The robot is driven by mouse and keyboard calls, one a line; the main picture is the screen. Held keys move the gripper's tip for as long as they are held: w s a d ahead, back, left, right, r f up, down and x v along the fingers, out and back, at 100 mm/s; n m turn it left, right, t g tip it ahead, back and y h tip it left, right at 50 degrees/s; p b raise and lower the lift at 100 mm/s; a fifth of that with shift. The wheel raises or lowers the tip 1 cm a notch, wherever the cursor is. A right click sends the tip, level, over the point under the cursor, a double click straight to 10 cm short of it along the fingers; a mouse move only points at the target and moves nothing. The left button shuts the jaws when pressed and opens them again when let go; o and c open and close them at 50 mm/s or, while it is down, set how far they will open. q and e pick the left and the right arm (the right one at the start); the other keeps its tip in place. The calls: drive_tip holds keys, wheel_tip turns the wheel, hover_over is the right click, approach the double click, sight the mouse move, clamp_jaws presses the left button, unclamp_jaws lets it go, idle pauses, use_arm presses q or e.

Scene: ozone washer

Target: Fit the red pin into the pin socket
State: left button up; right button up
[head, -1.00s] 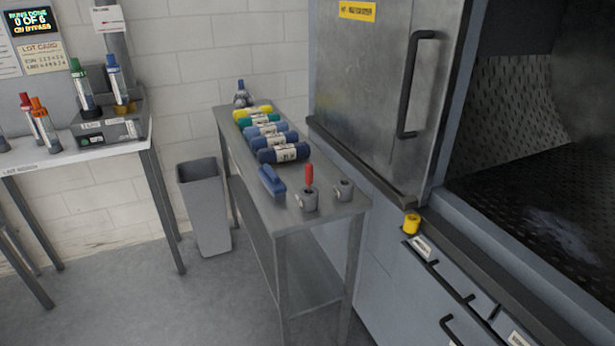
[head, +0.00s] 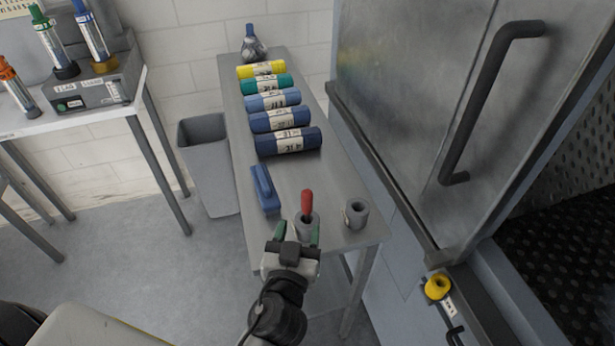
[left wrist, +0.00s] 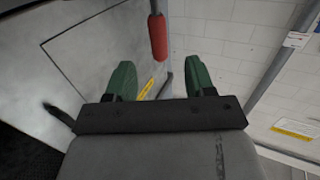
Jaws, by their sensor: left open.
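In the left wrist view the red pin (left wrist: 157,38) shows beyond and between the open fingers (left wrist: 160,72), not gripped. A yellow socket-like piece (head: 438,286) with a dark hole sits on the washer's ledge, beside a label. A second, empty grey cup (head: 356,213) stands right of the pin. My right gripper is not in view.
The steel cart (head: 335,187) also carries a blue block-shaped tool (head: 265,187), several coloured rolls (head: 288,141) and a bottle (head: 253,43). A grey bin (head: 209,160) stands left of it. The washer door's dark handle (head: 480,105) juts out at right.

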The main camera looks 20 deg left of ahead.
sight(309, 190)
use_arm(q)
drive_tip(key=shift+w+a+r+p, duration=0.25)
drive_tip(key=shift+w+r+p, duration=0.35)
drive_tip(key=shift+w+r, duration=0.15)
drive_tip(key=w, duration=0.2)
drive_tip(key=w+p, duration=0.1)
drive_tip(key=shift+a+f, duration=0.1)
drive_tip(key=shift+a, duration=0.15)
drive_tip(key=shift+w, duration=0.3)
drive_tip(key=w+p, duration=0.2)
drive_tip(key=w, duration=0.2)
drive_tip(key=shift+w+p, duration=0.1)
drive_tip(key=shift+p, duration=0.2)
drive_tip(key=shift+w+a+f, duration=0.1)
drive_tip(key=shift+w+a, duration=0.05)
drive_tip(key=shift+w, duration=0.25)
drive_tip(key=shift+s, duration=0.1)
drive_tip(key=shift+c, duration=1.3)
clamp_jaws()
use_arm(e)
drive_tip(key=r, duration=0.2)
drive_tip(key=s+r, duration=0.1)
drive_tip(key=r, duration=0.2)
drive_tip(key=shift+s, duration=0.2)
